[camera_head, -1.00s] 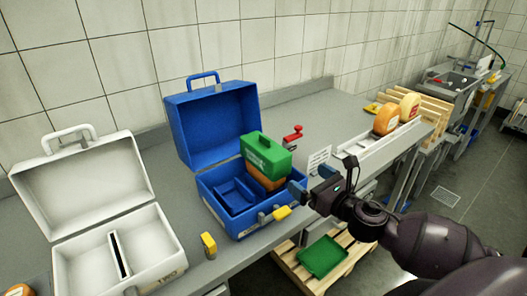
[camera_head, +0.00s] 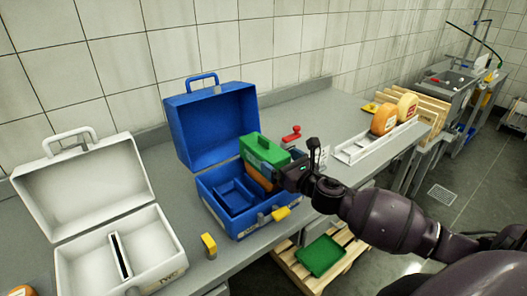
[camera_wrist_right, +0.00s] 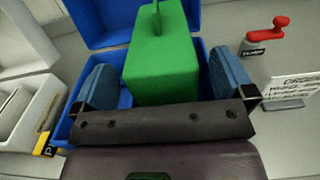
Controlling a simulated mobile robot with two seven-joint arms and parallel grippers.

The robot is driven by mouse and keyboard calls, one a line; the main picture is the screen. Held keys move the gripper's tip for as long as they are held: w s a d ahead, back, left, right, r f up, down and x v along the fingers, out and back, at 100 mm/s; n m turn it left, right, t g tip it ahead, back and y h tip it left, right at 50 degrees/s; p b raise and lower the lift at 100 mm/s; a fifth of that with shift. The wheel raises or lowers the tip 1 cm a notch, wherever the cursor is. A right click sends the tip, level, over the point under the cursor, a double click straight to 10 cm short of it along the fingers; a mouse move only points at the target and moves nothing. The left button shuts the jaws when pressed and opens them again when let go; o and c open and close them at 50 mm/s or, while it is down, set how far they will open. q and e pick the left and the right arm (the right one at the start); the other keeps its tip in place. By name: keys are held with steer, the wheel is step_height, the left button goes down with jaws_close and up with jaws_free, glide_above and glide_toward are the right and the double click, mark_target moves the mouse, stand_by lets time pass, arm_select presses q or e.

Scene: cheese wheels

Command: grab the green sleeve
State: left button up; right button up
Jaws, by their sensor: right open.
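The green sleeve (camera_head: 260,147) is a green box with a top handle. It sits above an orange block (camera_head: 257,179) in the right part of the open blue case (camera_head: 208,128). My right gripper (camera_head: 277,167) is at the right side of the sleeve. In the right wrist view, the sleeve (camera_wrist_right: 162,62) stands between the two blue fingers of my open right gripper (camera_wrist_right: 162,78). A gap shows at the right finger; whether the left finger touches is unclear. My left gripper is not in view.
An open white case (camera_head: 85,185) stands to the left. A red-handled tool (camera_head: 291,134) and a small sign are behind my right gripper. A white rack (camera_head: 365,146) with cheese wheels (camera_head: 384,120) is at the right. A green tray (camera_head: 320,255) lies on a pallet below.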

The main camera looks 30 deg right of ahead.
steer(key=shift+w, duration=0.5)
steer(key=c, duration=0.8)
steer(key=shift+c, duration=0.6)
